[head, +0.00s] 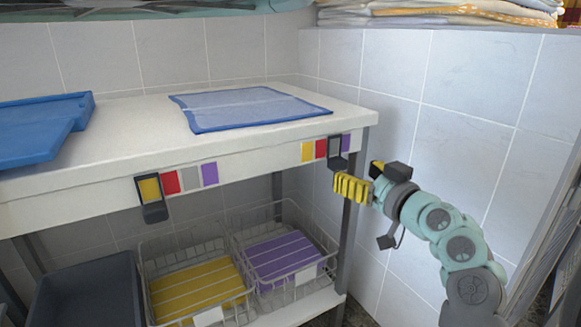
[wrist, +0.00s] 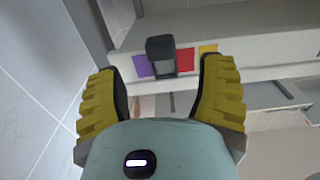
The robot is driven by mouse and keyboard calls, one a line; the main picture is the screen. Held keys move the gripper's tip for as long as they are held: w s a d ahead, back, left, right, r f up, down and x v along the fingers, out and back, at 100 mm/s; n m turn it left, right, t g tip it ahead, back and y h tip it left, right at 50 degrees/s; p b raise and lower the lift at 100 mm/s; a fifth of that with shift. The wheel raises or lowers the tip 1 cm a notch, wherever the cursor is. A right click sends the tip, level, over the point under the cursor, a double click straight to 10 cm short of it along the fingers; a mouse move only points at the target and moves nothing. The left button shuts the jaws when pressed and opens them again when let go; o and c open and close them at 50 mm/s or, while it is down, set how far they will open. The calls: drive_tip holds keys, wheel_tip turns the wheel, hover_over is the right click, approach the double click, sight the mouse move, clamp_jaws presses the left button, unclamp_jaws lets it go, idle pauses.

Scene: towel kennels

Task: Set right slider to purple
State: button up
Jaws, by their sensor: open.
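The right slider (head: 338,162) is a dark handle with a framed window on the shelf's front edge, over the grey patch between red and purple. The purple patch (head: 346,142) is at the right end of its strip. In the wrist view the slider (wrist: 160,50) stands between purple (wrist: 142,66) and red (wrist: 185,61). My gripper (head: 350,188) has yellow ribbed fingers and is just below and right of the slider. In the wrist view my gripper (wrist: 160,75) is open, its fingers spread to either side of the slider's line. I see no contact.
The left slider (head: 154,212) sits over yellow on the same edge. A blue-edged towel (head: 250,105) lies on the shelf. Below are wire baskets with a yellow towel (head: 195,287) and a purple towel (head: 283,257). A shelf leg (head: 350,230) and tiled wall (head: 450,90) are close by.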

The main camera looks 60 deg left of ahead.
sight(342, 166)
drive_tip(key=a, duration=0.6)
drive_tip(key=shift+w+a+b, duration=0.1)
drive_tip(key=shift+b, duration=0.25)
drive_tip(key=shift+c, duration=0.2)
